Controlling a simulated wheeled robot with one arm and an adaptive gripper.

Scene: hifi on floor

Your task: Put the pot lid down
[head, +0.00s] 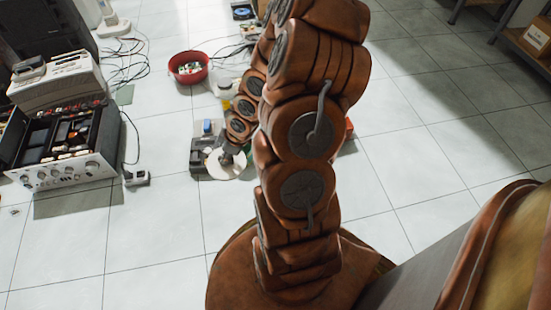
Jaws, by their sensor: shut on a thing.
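The pot lid (233,170) looks like a pale, round disc low over the floor, left of the middle in the head view. My gripper (226,157) is above it and shut on it, near its centre. The gripper is small here and the fingertips are hard to make out. The lid overlaps the dark box behind it in the picture. I cannot tell whether the lid touches the box or the floor. My own arm hides what lies to the right of the lid.
The dark box (198,158) has a blue item (207,127) at its back. A red bowl (188,70) holds small things. An opened silver device (62,175) and a white device (60,78) stand left, with black cables behind. The tiled floor is clear in front and right.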

